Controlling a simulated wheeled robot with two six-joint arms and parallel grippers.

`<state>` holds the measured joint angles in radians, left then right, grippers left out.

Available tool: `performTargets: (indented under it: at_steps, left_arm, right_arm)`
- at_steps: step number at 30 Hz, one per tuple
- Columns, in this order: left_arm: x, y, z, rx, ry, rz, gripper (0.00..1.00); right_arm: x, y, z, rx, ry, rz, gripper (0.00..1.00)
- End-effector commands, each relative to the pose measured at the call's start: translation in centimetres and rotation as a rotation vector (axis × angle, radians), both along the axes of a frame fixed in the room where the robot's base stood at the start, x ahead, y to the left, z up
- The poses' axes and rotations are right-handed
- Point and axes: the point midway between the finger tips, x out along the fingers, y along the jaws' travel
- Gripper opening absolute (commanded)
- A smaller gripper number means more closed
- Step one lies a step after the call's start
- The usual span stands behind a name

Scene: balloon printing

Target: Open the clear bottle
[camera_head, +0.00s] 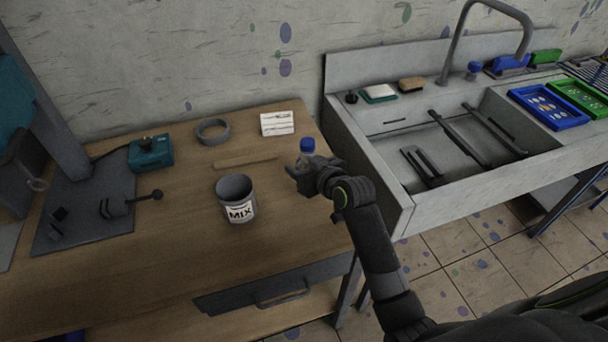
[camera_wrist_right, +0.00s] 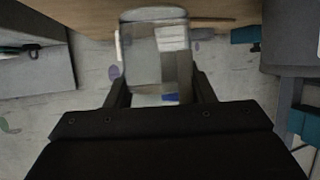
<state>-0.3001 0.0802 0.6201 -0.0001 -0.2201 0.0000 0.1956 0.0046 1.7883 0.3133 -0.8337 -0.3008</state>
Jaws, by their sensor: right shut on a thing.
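The clear bottle (camera_head: 305,158) has a blue cap (camera_head: 307,145) on its top and stands upright near the right end of the wooden table. My right gripper (camera_head: 302,170) is shut on the bottle's body. The bottle's lower part is hidden behind the gripper in the head view. In the right wrist view the clear bottle (camera_wrist_right: 155,50) sits between the two fingers, and a bit of blue (camera_wrist_right: 171,97) shows at its lower end. I cannot tell whether its base touches the table. My left gripper is not in view.
A grey MIX cup (camera_head: 239,209) stands left of my right gripper. A wooden stick (camera_head: 245,161), a grey ring (camera_head: 212,131), a white card (camera_head: 277,123) and a teal box (camera_head: 150,152) lie behind. A sink (camera_head: 400,215) adjoins on the right.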

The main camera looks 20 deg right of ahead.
Motion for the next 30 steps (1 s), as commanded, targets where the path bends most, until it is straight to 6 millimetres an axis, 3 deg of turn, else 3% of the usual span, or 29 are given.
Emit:
performTargets:
  at_steps: [3,9,20,21,30]
  left_arm:
    - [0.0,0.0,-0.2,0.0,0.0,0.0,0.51]
    - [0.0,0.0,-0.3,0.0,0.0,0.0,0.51]
    - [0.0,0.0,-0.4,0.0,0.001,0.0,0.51]
    - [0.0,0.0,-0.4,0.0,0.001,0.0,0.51]
    - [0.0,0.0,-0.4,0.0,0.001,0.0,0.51]
  right_arm:
    - [0.1,0.0,2.8,-0.001,-0.01,0.002,0.23]
    - [0.1,0.0,5.8,-0.001,-0.004,0.001,0.23]
    - [0.0,0.0,6.6,0.001,-0.002,0.0,0.23]
    - [0.0,0.0,6.6,0.0,-0.001,0.0,0.46]
    - [0.0,0.0,6.6,0.0,-0.001,0.0,0.08]
